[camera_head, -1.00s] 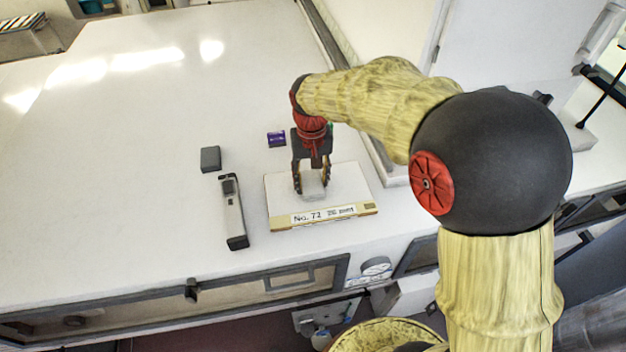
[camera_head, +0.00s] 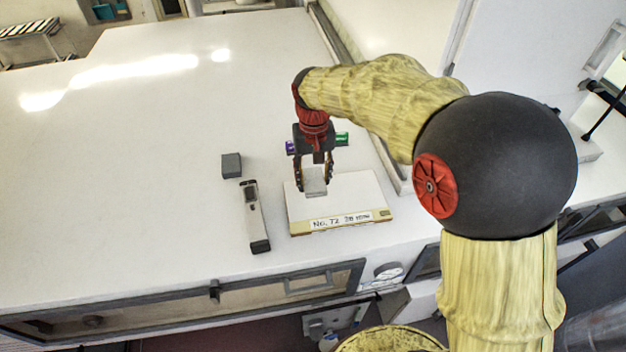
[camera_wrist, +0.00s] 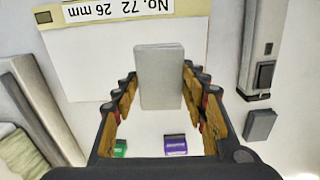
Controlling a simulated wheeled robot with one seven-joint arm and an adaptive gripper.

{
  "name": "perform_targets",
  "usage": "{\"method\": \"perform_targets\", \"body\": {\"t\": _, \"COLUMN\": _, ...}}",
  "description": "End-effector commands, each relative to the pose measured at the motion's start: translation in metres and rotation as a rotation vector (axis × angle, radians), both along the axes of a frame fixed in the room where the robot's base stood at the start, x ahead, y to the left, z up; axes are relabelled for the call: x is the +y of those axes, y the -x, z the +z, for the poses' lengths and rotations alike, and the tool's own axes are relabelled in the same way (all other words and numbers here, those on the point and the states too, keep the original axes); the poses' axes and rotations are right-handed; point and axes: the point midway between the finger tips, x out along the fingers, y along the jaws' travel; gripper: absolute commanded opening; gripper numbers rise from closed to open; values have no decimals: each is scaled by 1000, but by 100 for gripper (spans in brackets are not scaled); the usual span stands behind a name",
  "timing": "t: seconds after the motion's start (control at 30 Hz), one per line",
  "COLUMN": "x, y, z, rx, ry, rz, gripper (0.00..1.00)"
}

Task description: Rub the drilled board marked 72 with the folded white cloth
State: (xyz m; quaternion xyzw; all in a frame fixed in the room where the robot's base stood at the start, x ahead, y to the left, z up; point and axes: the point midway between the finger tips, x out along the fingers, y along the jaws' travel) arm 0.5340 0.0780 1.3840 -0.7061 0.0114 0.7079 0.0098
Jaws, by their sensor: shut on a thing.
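My gripper (camera_head: 315,183) is shut on the folded white cloth (camera_head: 316,177), a pale grey-white pad. The cloth also shows between the fingers in the wrist view (camera_wrist: 160,78). The board (camera_head: 352,197) lies flat on the white worktop and has a front label reading No. 72 and 26 mm. It also shows in the wrist view (camera_wrist: 88,62). The cloth is over the board's back left part, overlapping its back edge in the wrist view. I cannot tell whether it touches the board. I see no drilled holes.
A long grey and black tool (camera_head: 254,215) and a dark grey block (camera_head: 231,166) lie left of the board. Small purple (camera_wrist: 175,144) and green (camera_wrist: 119,148) items lie behind it. A raised rail (camera_head: 385,160) runs at right. The worktop's left is clear.

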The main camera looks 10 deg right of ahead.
Motion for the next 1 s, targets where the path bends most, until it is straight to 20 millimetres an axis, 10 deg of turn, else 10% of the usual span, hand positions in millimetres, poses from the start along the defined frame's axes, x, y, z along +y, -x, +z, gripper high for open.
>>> {"method": "perform_targets", "body": {"t": 1.0, "x": -3, "y": -3, "z": 26, "rx": -1, "ry": 0, "rz": -1, "gripper": 23}}
